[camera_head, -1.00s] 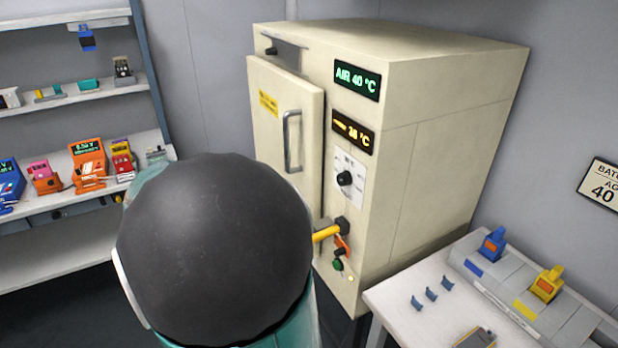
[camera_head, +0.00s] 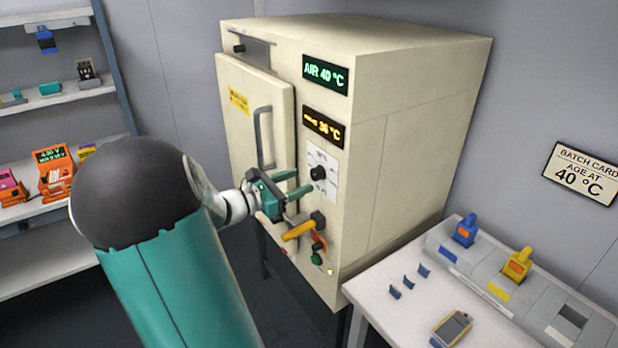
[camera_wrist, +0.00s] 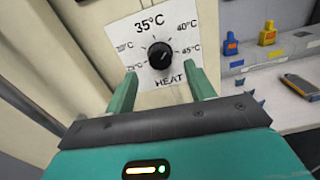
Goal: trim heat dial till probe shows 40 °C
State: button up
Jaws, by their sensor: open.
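The heat dial (camera_head: 318,173) is a black knob on a white scale plate on the cream oven's (camera_head: 420,110) front. In the wrist view the dial (camera_wrist: 160,55) sits ahead of the fingertips, with 35 °C at the top of its scale and 40 °C to the upper right. I cannot tell exactly where its pointer stands. The orange probe display (camera_head: 324,128) seems to read 36 °C, but its digits are small. My gripper (camera_head: 303,182) is open and empty, its fingers apart, close in front of the dial and not gripping it.
The green display (camera_head: 325,73) reads AIR 40 °C. A yellow-orange handle (camera_head: 300,230) sticks out below the dial, and the door handle (camera_head: 263,137) is to its left. A white bench (camera_head: 385,315) stands at the right, and a batch card (camera_head: 583,173) reads AGE AT 40 °C.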

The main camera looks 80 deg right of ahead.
aim_at(313, 176)
jog(key=shift+x, duration=2.15)
jog(key=c, duration=1)
jog(key=shift+o, duration=0.2)
jog(key=shift+m, duration=0.4)
jog(key=m, duration=0.3)
jog(key=shift+m, duration=2.1)
